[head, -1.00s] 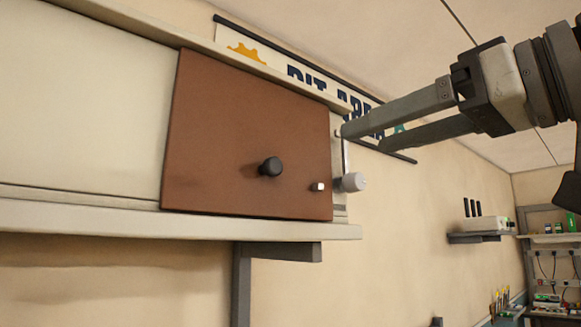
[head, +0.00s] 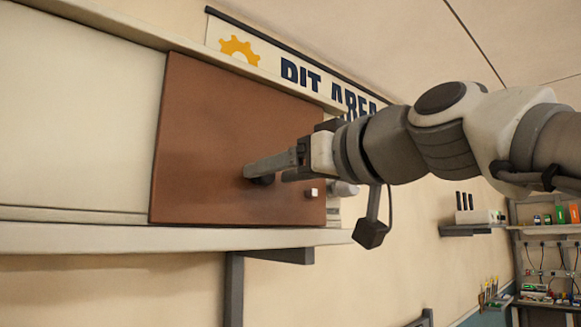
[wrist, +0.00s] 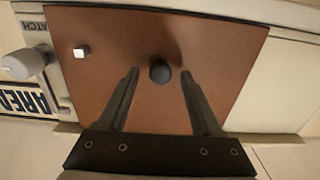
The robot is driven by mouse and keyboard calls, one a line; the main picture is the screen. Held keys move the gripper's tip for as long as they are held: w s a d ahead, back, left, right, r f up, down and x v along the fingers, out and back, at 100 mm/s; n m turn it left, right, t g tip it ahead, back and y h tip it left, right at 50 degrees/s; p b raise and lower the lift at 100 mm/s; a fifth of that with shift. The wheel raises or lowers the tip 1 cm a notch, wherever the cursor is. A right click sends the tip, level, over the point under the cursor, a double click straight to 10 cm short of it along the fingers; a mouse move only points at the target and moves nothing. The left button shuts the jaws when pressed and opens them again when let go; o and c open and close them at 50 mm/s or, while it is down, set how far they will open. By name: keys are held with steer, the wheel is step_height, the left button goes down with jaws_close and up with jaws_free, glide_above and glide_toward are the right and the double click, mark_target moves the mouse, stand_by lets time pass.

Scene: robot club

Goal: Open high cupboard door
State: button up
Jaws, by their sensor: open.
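The brown cupboard door (head: 205,130) is a flat panel high on the wall, lying along the pale cupboard front. Its round black knob (wrist: 160,71) shows in the middle of the wrist view. In the head view the knob (head: 262,181) is mostly hidden behind a finger. My gripper (wrist: 159,76) is open at the door, with one finger on each side of the knob. Gaps show between the knob and both fingers in the wrist view. A small pale square piece (head: 312,192) sits on the door near its right edge.
A pale round knob (wrist: 25,64) on a latch stands beside the door. A pale ledge (head: 100,238) runs under the cupboard, with a dark bracket (head: 235,285) below. A "PIT AREA" sign (head: 300,68) hangs behind. A wall shelf (head: 470,230) is at the right.

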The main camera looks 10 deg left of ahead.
steer(key=shift+w+a, duration=0.45)
steer(key=shift+a, duration=0.1)
jaws_close()
stand_by(1.1)
